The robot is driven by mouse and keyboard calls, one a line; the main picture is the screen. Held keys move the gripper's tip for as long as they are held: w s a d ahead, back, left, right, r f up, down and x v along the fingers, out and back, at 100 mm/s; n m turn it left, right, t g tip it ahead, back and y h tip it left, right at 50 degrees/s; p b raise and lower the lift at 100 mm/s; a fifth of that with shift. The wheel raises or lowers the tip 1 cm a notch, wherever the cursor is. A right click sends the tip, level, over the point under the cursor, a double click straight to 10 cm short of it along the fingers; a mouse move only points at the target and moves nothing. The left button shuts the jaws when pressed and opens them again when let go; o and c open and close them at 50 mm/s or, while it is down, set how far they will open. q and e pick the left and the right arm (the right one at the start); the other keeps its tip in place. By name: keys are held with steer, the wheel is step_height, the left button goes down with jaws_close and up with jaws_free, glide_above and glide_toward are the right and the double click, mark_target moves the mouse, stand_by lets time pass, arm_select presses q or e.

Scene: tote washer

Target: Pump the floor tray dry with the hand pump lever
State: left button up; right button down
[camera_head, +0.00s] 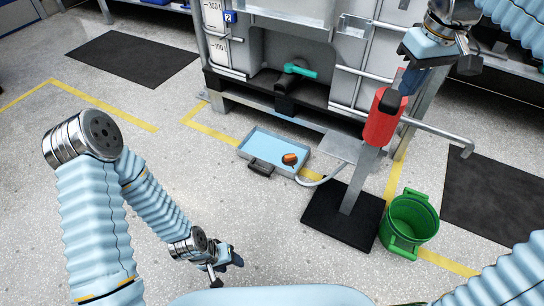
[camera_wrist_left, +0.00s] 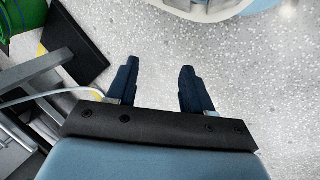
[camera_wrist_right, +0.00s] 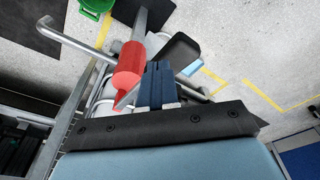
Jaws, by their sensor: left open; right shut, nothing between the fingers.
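The hand pump has a red body (camera_head: 383,122) on a grey post, with a bent grey spout (camera_head: 440,134) to the right. A black grip (camera_head: 390,102), seemingly the lever's end, shows in front of the red body and in the right wrist view (camera_wrist_right: 179,52). My left gripper (camera_head: 228,264) is open and empty (camera_wrist_left: 158,88), low at the front.
A green bucket (camera_head: 412,218) stands right of the pump's black base plate (camera_head: 325,217). A pale hose (camera_head: 322,181) runs from the tray toward the pump. A grey tank with a teal valve handle (camera_head: 300,70) stands behind. Floor left of the tray is clear.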

arm_select(q)
step_height(320, 180, down, 6)
steer(key=a+b, duration=0.2)
steer(key=b, duration=0.4)
steer(key=shift+w+f, duration=0.15)
steer(key=shift+w, duration=0.25)
arm_select(e)
step_height(320, 180, down, 9)
steer(key=shift+r, duration=0.1)
step_height(320, 180, up, 9)
steer(key=p, duration=0.8)
arm_select(q)
step_height(320, 180, up, 8)
steer(key=d, duration=0.2)
steer(key=shift+s+d+r, duration=0.2)
steer(key=shift+s+r, duration=0.05)
steer(key=shift+s, duration=0.2)
